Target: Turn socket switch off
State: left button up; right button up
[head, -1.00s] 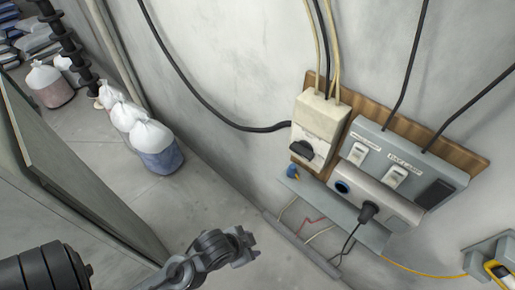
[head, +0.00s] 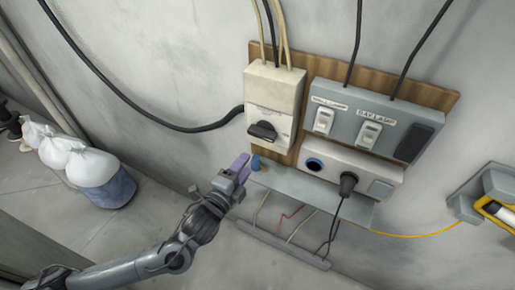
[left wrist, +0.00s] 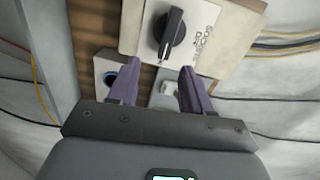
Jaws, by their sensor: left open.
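The socket switch is a black rotary knob (head: 262,131) on a cream box (head: 275,87) at the left of the wooden wall board. Its handle lies roughly sideways in the head view. In the left wrist view the knob (left wrist: 171,32) shows beyond the fingers, with a partly readable label beside it. My left gripper (head: 240,166) is open and empty, with purple fingers, below and left of the knob. In the left wrist view the fingers (left wrist: 158,82) stand apart, with the knob ahead of the gap. They appear clear of the knob. My right gripper is out of view.
A grey box with two lamp switches (head: 368,133) is right of the cream box. Below are a socket strip with a black plug (head: 348,183) and a grey ledge (head: 290,184) near my gripper. Cables hang around the board. White bags (head: 91,166) stand on the floor at left.

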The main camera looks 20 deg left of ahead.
aim_at(260, 137)
pick_arm(q)
jog(key=shift+m+t, duration=0.3)
jog(key=shift+m, duration=0.1)
jog(key=w, duration=0.4)
jog(key=w+p, duration=0.1)
jog(key=w, duration=0.6)
jog(key=shift+w+d+r+p, duration=0.15)
jog(key=shift+w+r+p, duration=0.2)
jog(key=shift+w, duration=0.05)
grip_shut()
